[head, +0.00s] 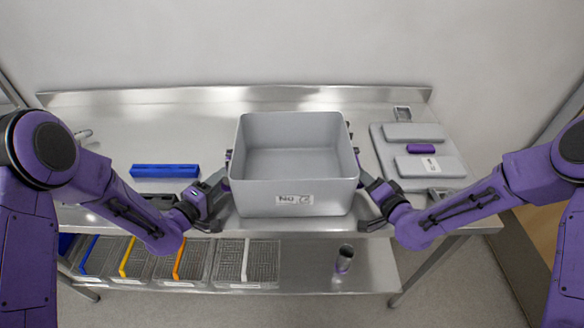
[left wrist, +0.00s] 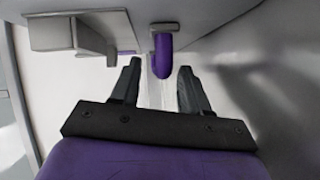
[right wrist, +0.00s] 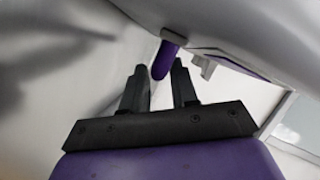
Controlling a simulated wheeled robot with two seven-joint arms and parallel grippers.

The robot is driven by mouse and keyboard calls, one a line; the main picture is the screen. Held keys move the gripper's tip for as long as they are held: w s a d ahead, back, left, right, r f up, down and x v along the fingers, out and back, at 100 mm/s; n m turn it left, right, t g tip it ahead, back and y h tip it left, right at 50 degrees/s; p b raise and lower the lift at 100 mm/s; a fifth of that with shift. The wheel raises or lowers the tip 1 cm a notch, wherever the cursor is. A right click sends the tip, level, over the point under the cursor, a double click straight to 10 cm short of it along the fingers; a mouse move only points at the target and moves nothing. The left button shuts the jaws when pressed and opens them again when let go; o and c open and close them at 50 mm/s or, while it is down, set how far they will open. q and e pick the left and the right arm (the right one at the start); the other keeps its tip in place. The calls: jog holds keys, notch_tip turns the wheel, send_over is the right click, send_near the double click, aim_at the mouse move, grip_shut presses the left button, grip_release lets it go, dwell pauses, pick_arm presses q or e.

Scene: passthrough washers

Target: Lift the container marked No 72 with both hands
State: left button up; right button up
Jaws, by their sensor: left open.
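The grey open-top container (head: 295,190) stands near the front of the steel table, upright and empty. The front label (head: 294,199) begins with "No"; its number is hard to read. My left gripper (head: 212,202) is open at the container's left side. In the left wrist view a purple handle (left wrist: 162,58) shows between its spread fingertips, apart from both. My right gripper (head: 367,204) is at the right side, fingers spread. In the right wrist view a purple handle (right wrist: 165,60) shows between its fingertips, closer to the right finger.
A blue block (head: 165,171) lies on the table (head: 130,135) at left. Wire baskets (head: 248,262) and a metal cup (head: 344,258) stand on the lower shelf.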

pick_arm(q)
jog(key=shift+x, duration=1.3)
pick_arm(e)
jog(key=shift+x, duration=1.4)
jog(key=shift+s, duration=0.1)
pick_arm(q)
jog(key=c, duration=0.3)
pick_arm(e)
jog(key=c, duration=0.3)
pick_arm(q)
grip_shut()
pick_arm(e)
grip_shut()
pick_arm(q)
jog(key=shift+r, duration=0.15)
pick_arm(e)
jog(key=shift+r, duration=0.15)
